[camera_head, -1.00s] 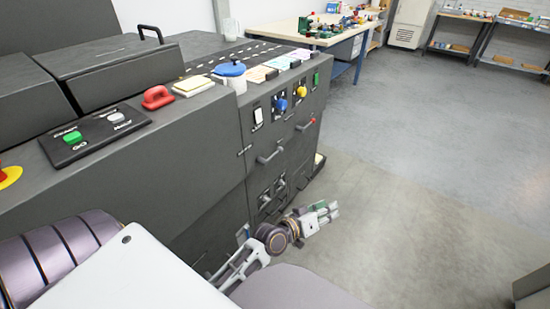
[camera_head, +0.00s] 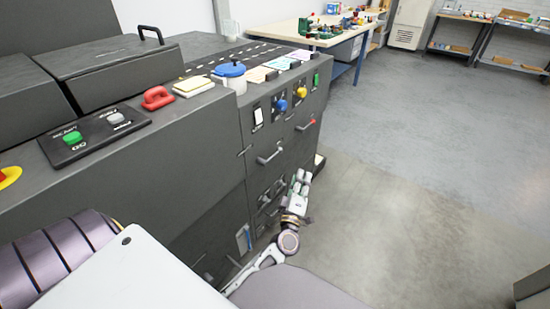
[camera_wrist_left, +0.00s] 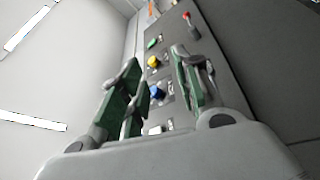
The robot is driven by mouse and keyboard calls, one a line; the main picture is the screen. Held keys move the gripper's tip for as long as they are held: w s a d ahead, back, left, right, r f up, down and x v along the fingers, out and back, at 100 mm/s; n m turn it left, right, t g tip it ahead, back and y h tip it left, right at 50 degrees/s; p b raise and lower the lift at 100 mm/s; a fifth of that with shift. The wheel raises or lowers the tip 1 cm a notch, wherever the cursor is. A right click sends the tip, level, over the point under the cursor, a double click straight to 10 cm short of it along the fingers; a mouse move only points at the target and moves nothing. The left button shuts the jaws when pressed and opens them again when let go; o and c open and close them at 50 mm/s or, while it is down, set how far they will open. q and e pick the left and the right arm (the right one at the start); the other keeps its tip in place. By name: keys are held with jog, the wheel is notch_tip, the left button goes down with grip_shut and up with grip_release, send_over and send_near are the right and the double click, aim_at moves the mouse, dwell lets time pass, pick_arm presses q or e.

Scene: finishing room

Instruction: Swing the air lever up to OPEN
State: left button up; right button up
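The lever with a red knob (camera_head: 312,122) is on the front of the dark machine, below the blue and yellow knobs. Its arm lies nearly sideways, knob end to the right. The red knob also shows near the top of the left wrist view (camera_wrist_left: 187,16). My left gripper (camera_head: 301,178) is low in front of the machine, below the lever and apart from it, fingers pointing up. In the left wrist view its green-padded fingers (camera_wrist_left: 158,85) are spread, with nothing held between them. Any OPEN lettering is too small to read. My right gripper is not in view.
The machine front holds a blue knob (camera_head: 282,104), a yellow knob (camera_head: 301,92), a white switch (camera_head: 258,116) and a grey handle (camera_head: 269,157) near the gripper. A blue-lidded container (camera_head: 230,76) stands on top. The floor (camera_head: 400,190) to the right is clear.

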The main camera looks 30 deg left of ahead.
pick_arm(q)
jog(key=s+a+f+n+g+y, duration=0.2)
jog(key=a+f+n+g+y, duration=0.2)
jog(key=a+n+y, duration=0.3)
jog(key=shift+s, duration=0.25)
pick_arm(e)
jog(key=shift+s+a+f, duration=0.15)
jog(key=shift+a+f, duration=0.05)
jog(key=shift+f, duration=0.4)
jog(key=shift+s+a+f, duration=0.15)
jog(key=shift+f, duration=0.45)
pick_arm(q)
jog(key=shift+w+f, duration=0.1)
jog(key=b+x, duration=0.3)
jog(key=x, duration=1)
jog(key=shift+w+a, duration=0.2)
jog(key=shift+a, duration=0.1)
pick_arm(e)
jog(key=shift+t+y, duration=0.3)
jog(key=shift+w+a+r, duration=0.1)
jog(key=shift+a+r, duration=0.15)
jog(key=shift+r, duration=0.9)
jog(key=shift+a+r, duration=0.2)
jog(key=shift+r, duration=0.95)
pick_arm(q)
jog(key=shift+f, duration=0.1)
grip_shut()
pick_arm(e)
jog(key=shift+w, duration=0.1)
